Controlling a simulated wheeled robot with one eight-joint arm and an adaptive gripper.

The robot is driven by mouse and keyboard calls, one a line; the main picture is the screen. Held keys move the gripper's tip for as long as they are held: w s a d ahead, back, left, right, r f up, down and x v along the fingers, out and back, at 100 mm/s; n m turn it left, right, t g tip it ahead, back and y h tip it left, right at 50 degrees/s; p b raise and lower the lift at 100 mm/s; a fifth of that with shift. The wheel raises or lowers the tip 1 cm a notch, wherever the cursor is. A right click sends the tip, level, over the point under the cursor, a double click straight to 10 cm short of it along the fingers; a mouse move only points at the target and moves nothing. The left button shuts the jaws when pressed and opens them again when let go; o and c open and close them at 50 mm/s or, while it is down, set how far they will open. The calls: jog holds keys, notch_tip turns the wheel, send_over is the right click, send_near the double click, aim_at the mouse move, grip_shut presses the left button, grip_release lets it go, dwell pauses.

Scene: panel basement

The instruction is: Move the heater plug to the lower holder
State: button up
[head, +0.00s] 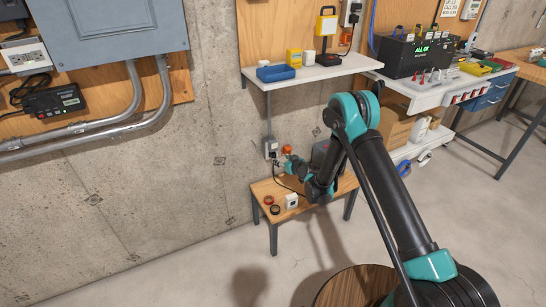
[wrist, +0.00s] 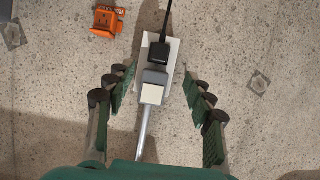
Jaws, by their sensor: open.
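A black plug (wrist: 158,55) with a black cord sits in the white wall outlet (wrist: 173,70), which also shows in the head view (head: 270,146); I take it as the heater plug. In the head view my gripper (head: 284,168) is just by the outlet above the bench. An orange holder-like piece (wrist: 105,20) is on the wall nearby; no label tells which holder is the lower one.
A low wooden bench (head: 262,190) below carries a red ring (head: 268,200), a black ring (head: 275,210) and a white box (head: 291,201). A white shelf (head: 320,69) hangs above. A metal conduit (wrist: 145,135) meets the outlet. Bare wall lies to its left in the head view.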

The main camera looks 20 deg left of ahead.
aim_at(275, 156)
jog(key=shift+x, duration=4.55)
jog(key=shift+d, duration=0.1)
grip_shut()
jog(key=shift+s+d, duration=0.95)
jog(key=shift+d, duration=0.15)
jog(key=shift+s+d, duration=0.95)
jog(key=shift+d, duration=0.2)
